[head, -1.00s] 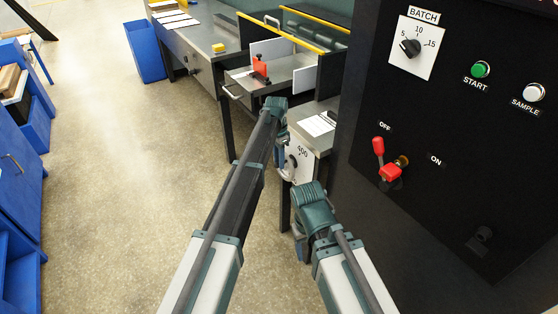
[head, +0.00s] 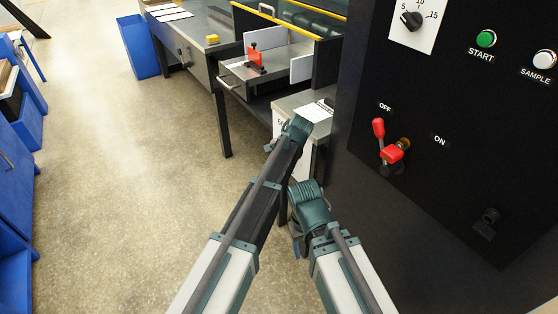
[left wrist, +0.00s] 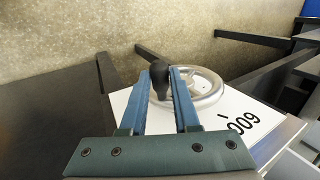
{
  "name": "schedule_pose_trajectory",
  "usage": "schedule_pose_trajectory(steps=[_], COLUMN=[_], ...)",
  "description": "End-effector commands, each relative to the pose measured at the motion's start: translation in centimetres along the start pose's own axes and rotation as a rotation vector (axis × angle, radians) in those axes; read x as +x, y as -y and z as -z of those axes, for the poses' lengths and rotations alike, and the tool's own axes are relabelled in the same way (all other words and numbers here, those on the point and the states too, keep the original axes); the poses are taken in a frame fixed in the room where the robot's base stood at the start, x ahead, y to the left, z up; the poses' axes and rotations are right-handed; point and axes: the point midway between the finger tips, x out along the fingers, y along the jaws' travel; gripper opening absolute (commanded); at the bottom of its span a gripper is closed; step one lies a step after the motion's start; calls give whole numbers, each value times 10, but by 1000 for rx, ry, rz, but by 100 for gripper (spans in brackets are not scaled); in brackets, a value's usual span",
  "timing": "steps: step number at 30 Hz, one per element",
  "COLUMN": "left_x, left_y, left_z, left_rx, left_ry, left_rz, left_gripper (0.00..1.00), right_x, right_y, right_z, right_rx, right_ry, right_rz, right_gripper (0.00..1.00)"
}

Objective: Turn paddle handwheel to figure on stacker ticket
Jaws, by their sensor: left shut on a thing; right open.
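The paddle handwheel (left wrist: 216,88) is a silver rimmed wheel with a black knob (left wrist: 159,72). It sits on a white dial plate (left wrist: 245,115) where the figure 600 is readable. My left gripper (left wrist: 162,84) is shut on the knob, one blue finger on each side. In the head view, my left arm covers most of the handwheel, and only a strip of the plate (head: 279,124) shows. A white paper (head: 314,112), perhaps the stacker ticket, lies on the metal top; its writing is unreadable. My right gripper (head: 297,246) hangs open and empty, partly hidden by its wrist.
A black control panel (head: 450,150) with a red lever (head: 379,130) stands close on the right. Blue bins (head: 141,48) stand left. The floor between is clear.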

Motion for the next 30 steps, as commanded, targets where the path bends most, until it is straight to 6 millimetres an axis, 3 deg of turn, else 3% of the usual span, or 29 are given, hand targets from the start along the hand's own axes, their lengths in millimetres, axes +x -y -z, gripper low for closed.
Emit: schedule_pose_trajectory(steps=[6,22,23,27,30], left_x=[3,2,2,2,2], left_y=[-6,-5,-4,-5,-5], left_z=[-1,-1,-1,0,0], left_rx=[0,0,0,0,0], left_ry=[2,3,3,2,2], left_rz=[68,93,92,91,91], left_gripper=[0,0,33,58,58], right_x=[13,14,14,14,14], right_y=[1,1,1,1,1], right_z=[1,1,1,1,1], right_rx=[0,0,0,0,0], right_ry=[0,0,0,0,0], right_rz=[0,0,0,0,0], right_gripper=[62,62,62,62,62])
